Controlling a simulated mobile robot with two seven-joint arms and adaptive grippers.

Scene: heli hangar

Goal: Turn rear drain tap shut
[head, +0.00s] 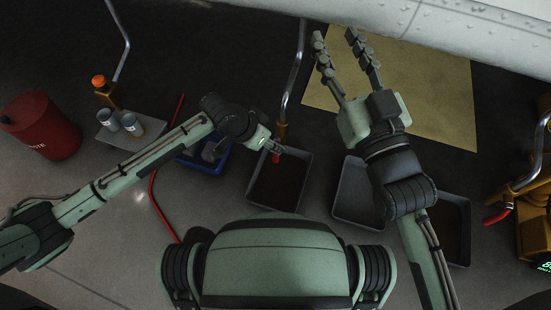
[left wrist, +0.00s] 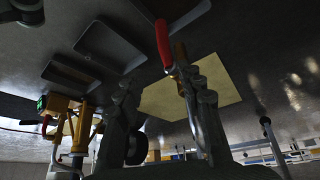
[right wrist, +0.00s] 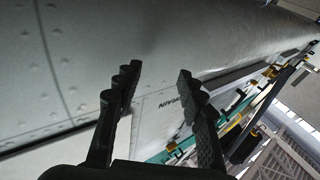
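A tap with a brass-coloured body (head: 282,130) hangs at the lower end of a silver pipe (head: 294,75) in the head view. Its red handle (head: 276,157) points down over a dark tray (head: 289,190). My left gripper (head: 271,145) is right beside this handle. In the left wrist view the red handle (left wrist: 163,45) shows just beyond and between the spread fingers of my left gripper (left wrist: 158,82); I cannot tell whether they touch. My right gripper (head: 334,40) is open and empty above the yellow mat; its spread fingers also show in the right wrist view (right wrist: 157,80).
More trays stand to the right, one grey (head: 355,190). A blue bin (head: 205,160), a platform (head: 150,129) with cans and a red drum (head: 40,125) are left. A yellow-framed unit with a red handle (head: 497,215) is far right. The white hull (head: 480,35) is close ahead of my right gripper.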

